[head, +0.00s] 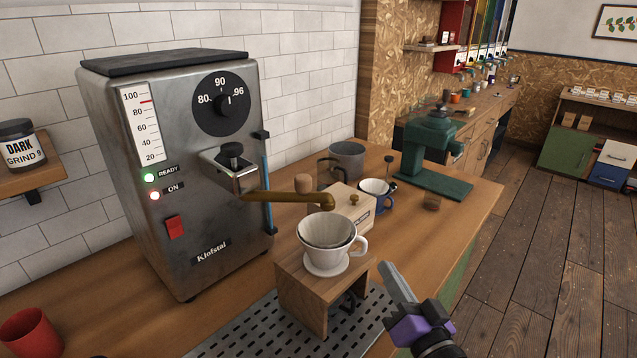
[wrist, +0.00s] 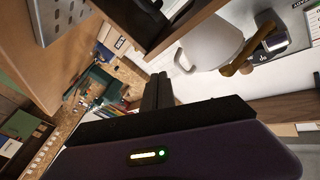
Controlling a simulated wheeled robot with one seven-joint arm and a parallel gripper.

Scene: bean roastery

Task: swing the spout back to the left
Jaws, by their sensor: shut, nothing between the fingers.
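The brass spout (head: 285,197) sticks out to the right from the steel boiler's tap block (head: 228,165). Its bent tip hangs over the white dripper (head: 326,232), which stands on a wooden stand (head: 300,285). In the wrist view the spout (wrist: 240,58) shows beside the white dripper (wrist: 208,45). My gripper (head: 388,270) is shut and empty, in front and to the right of the stand, below the spout's tip and apart from it. Its closed dark fingers (wrist: 158,92) show in the wrist view.
A perforated drip tray (head: 240,335) lies under the stand. A red cup (head: 30,332) stands at the left. The floor at right is free.

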